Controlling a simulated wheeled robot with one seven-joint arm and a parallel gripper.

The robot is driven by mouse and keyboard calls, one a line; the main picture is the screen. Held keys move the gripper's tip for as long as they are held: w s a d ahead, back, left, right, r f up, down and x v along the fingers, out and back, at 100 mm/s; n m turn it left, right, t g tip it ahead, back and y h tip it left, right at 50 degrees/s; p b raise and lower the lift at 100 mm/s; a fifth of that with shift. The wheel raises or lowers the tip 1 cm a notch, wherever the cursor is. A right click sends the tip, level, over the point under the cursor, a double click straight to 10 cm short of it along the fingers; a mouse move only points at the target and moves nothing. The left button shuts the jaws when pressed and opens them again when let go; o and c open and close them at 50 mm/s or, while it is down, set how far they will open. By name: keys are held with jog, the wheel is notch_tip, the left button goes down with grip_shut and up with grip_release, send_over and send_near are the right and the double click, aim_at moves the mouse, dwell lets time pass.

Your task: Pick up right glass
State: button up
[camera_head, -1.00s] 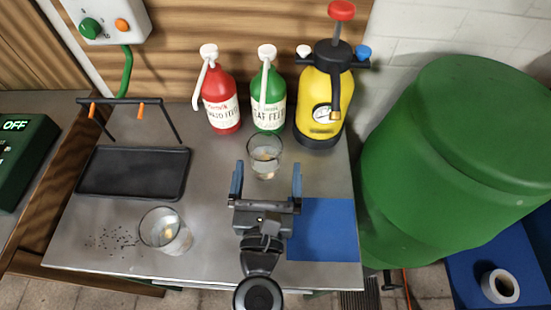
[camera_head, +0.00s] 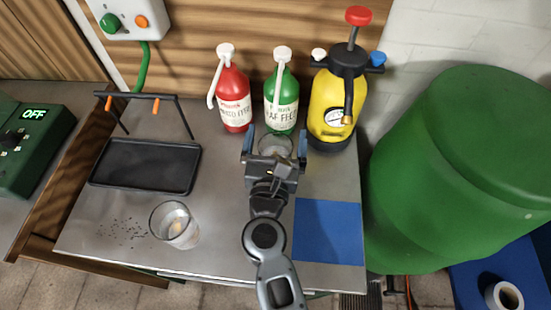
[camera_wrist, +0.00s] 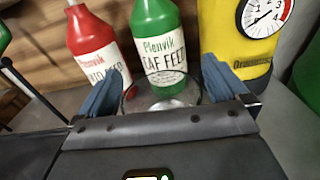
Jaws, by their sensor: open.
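The right glass (camera_head: 276,145) is a clear tumbler standing on the metal table in front of the green bottle. My gripper (camera_head: 275,145) is open, with one blue finger on each side of this glass. In the wrist view the glass rim (camera_wrist: 160,92) shows between the two fingers, and its lower part is hidden by my gripper body. I cannot tell whether either finger touches it. The left glass (camera_head: 174,226) stands near the table's front, left of my arm, with something pale in its bottom.
A red bottle (camera_head: 233,98), a green bottle (camera_head: 281,100) and a yellow sprayer (camera_head: 333,105) stand close behind the right glass. A black tray (camera_head: 145,167) lies at left. A blue mat (camera_head: 328,232) lies at front right, beside a large green barrel (camera_head: 465,175).

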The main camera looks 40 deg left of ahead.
jog(key=shift+c, duration=0.3)
jog(key=c, duration=1.7)
